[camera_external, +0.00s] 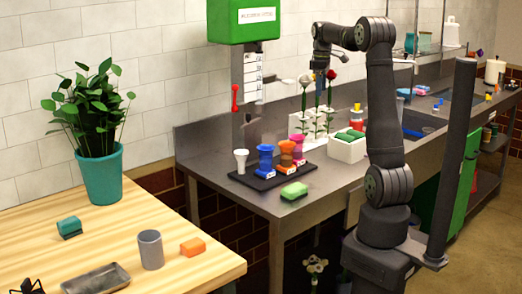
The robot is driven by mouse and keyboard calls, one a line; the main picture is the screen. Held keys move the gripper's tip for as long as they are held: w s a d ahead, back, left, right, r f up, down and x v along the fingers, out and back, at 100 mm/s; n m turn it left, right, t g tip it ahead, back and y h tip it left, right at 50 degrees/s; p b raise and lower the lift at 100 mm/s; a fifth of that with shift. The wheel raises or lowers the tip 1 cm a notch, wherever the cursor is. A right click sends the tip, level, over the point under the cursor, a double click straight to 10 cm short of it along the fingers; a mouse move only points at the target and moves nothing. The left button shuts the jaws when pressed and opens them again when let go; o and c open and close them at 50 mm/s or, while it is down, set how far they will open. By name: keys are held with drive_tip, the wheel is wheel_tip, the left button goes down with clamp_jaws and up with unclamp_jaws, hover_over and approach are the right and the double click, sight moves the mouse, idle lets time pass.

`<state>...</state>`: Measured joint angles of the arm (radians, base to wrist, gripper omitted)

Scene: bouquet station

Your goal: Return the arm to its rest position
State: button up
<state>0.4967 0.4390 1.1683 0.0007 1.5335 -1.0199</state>
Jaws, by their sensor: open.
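My arm stands upright at the right of the view, in front of the steel counter, and bends over at the top toward the left. My gripper (320,80) points down above the counter, over the flowers. It looks empty and its jaws are open, though the fingertips are small here. Under and beside it stand a red rose (333,75) and a white flower (305,79) on thin stems in a white holder (312,122). I cannot tell whether the gripper touches the flowers.
A black tray (262,181) with several coloured vases and a green sponge (294,191) are on the counter (330,178). A white bin (347,149) of green blocks stands beside the flowers. A green dispenser (243,22) hangs at the wall. A dark post (452,160) rises close to my arm.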

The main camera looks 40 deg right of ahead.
drive_tip(key=w+a+n, duration=0.2)
drive_tip(key=w+a, duration=0.1)
drive_tip(key=a, duration=2)
drive_tip(key=shift+o, duration=0.5)
